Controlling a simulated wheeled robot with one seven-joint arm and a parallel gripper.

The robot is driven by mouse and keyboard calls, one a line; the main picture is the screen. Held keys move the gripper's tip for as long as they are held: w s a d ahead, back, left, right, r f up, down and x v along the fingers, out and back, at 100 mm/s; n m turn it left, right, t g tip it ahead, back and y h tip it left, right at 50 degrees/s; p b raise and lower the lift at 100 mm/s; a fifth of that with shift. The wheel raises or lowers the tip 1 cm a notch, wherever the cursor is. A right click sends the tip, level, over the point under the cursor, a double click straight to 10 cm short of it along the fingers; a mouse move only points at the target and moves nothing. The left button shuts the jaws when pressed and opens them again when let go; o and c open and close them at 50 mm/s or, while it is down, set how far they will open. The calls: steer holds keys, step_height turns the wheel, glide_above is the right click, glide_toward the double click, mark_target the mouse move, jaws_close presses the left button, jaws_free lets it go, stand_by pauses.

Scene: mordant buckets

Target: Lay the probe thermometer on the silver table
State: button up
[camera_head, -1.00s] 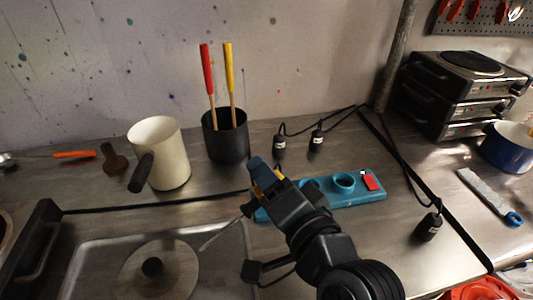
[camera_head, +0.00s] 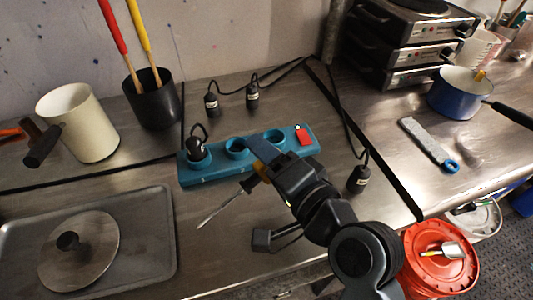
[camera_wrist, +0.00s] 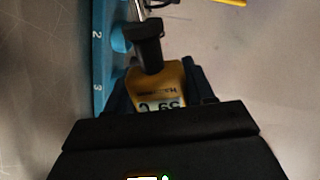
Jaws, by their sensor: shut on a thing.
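The probe thermometer (camera_head: 262,173) has a yellow body with a small display, a black collar and a thin metal probe. My gripper (camera_head: 264,160) is shut on its yellow body, and the probe points down and left in the head view. In the wrist view the thermometer (camera_wrist: 158,84) sits between the jaws (camera_wrist: 160,92), its display reading partly visible and its probe tip cut off at the top. In the head view the gripper overlaps the front of the blue holder. The silver metal table top (camera_head: 225,245) lies below and around it.
The blue holder (camera_head: 200,176) has round sockets, a black plug (camera_head: 196,150) and a red tab (camera_head: 304,136). A tray (camera_head: 160,240) with a lid (camera_head: 90,262) lies left. A black plug (camera_head: 358,180) lies right. Bare metal shows in front of the holder. A red bucket (camera_head: 440,260) stands beyond the edge.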

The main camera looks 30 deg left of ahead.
steer(key=shift+f+b, duration=2.6)
steer(key=shift+f, duration=0.95)
steer(key=o, duration=1.1)
steer(key=shift+o, duration=0.2)
steer(key=shift+s+d+f, duration=0.1)
steer(key=v, duration=0.6)
steer(key=shift+b, duration=0.3)
steer(key=shift+s+d+r, duration=0.35)
steer(key=shift+d+r, duration=0.05)
steer(key=shift+d, duration=0.2)
